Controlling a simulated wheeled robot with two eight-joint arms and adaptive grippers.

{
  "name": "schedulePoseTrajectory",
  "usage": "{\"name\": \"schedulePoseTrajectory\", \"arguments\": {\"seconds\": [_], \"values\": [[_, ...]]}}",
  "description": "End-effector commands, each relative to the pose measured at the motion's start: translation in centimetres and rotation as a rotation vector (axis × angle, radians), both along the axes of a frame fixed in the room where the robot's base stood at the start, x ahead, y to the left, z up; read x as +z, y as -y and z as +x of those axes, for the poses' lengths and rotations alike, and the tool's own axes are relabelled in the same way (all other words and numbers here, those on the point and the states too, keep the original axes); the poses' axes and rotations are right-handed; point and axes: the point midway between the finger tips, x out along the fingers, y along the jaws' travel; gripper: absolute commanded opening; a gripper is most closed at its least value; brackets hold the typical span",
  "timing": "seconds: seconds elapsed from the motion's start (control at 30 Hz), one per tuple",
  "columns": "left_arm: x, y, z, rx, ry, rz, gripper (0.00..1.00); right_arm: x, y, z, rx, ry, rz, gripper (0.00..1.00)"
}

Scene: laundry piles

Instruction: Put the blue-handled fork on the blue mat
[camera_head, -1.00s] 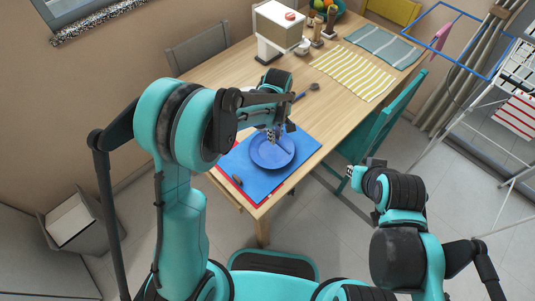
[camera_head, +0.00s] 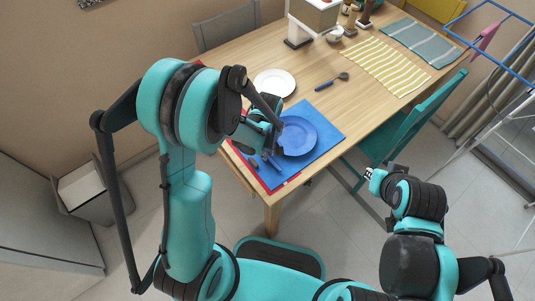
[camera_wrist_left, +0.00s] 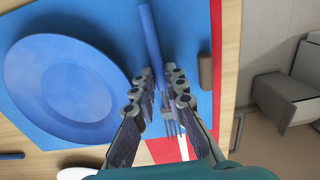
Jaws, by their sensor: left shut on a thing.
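The blue mat (camera_head: 327,116) lies at the table's near end with a blue plate (camera_head: 298,136) on it. The plate also shows in the left wrist view (camera_wrist_left: 62,78). My left gripper (camera_head: 268,158) is low beside the plate, at the mat's near left part. In the left wrist view its fingers (camera_wrist_left: 161,76) are shut on the blue-handled fork (camera_wrist_left: 149,32). The handle points away beyond the fingertips, and the tines lie between the fingers, toward the wrist. I cannot tell whether the fork touches the mat. My right gripper (camera_head: 370,174) is off the table; its jaw state is unclear.
A red mat (camera_wrist_left: 216,90) shows under the blue mat's edge, with a small brown object (camera_wrist_left: 206,71) there. A white plate (camera_head: 274,83) and a blue-handled spoon (camera_head: 332,82) lie farther back. A yellow striped mat (camera_head: 385,66) and a teal chair (camera_head: 410,120) are to the right.

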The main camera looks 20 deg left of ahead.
Motion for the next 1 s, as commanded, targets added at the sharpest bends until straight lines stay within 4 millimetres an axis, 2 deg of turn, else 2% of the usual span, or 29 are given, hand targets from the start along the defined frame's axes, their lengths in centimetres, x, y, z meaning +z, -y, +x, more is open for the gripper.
{"name": "schedulePoseTrajectory", "arguments": {"seconds": [0.37, 0.4, 0.47, 0.83, 1.0], "values": [[-0.6, 0.0, 0.0, 0.0, 0.0, 0.0, 0.0, -0.5, 0.0, 0.0, 0.0, 0.0, 0.0, 0.14], [-0.5, 0.0, 0.0, 0.0, 0.0, 0.0, 0.2, -0.4, 0.0, 0.0, 0.0, 0.0, 0.0, 0.14], [-0.4, 0.0, 0.0, 0.0, 0.0, 0.0, 0.33, -0.3, 0.0, 0.0, 0.0, 0.0, 0.0, 0.14], [0.0, 0.0, 0.0, 0.0, 0.0, 0.0, 0.33, 0.1, 0.0, 0.0, 0.0, 0.0, 0.0, 0.14], [2.8, 0.0, 0.0, 0.0, 0.0, 0.0, 0.33, 1.3, 0.0, 0.0, 0.0, 0.0, 0.0, 0.14]]}}
